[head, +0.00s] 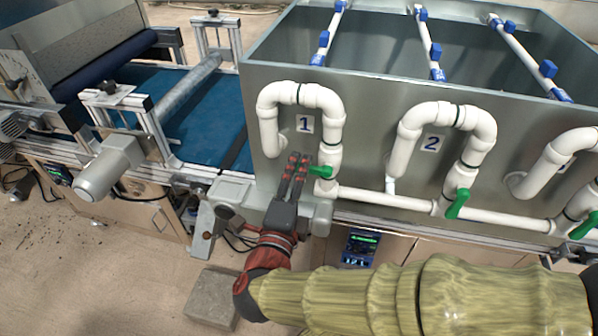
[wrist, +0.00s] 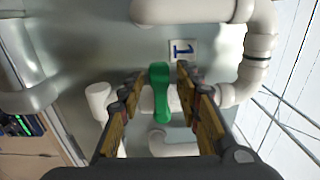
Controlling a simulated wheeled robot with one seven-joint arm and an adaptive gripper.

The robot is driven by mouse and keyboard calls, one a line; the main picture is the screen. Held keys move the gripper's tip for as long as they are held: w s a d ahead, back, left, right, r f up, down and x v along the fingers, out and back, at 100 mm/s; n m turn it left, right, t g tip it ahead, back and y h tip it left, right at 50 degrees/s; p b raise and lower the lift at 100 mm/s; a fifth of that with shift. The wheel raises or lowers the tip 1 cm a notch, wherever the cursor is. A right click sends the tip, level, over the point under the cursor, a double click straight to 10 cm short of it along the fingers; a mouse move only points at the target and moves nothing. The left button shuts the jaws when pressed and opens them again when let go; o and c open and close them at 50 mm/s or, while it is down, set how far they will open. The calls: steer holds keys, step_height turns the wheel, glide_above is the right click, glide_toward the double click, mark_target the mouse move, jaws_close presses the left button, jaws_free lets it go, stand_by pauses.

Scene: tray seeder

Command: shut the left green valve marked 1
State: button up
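The green valve handle under label 1 (head: 321,171) sits on the white vertical pipe at the left of the tank front. It points left, across that pipe. In the wrist view the green handle (wrist: 160,94) lies between my two fingers, with a gap on each side. My gripper (head: 298,158) is open, its fingertips just left of the handle in the head view. The fingers (wrist: 161,84) do not appear to touch it. The label 1 (head: 305,124) shows on the tank wall above, and also in the wrist view (wrist: 183,50).
A second green valve (head: 457,204) under label 2 (head: 432,142) and a third (head: 584,226) stand to the right on white pipes. The grey metal tank (head: 375,100) is behind. A blue conveyor belt (head: 205,115) runs left of it. A horizontal white pipe (head: 390,200) links the valves.

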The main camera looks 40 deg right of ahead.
steer(key=shift+a, duration=0.15)
steer(key=shift+v, duration=5.9)
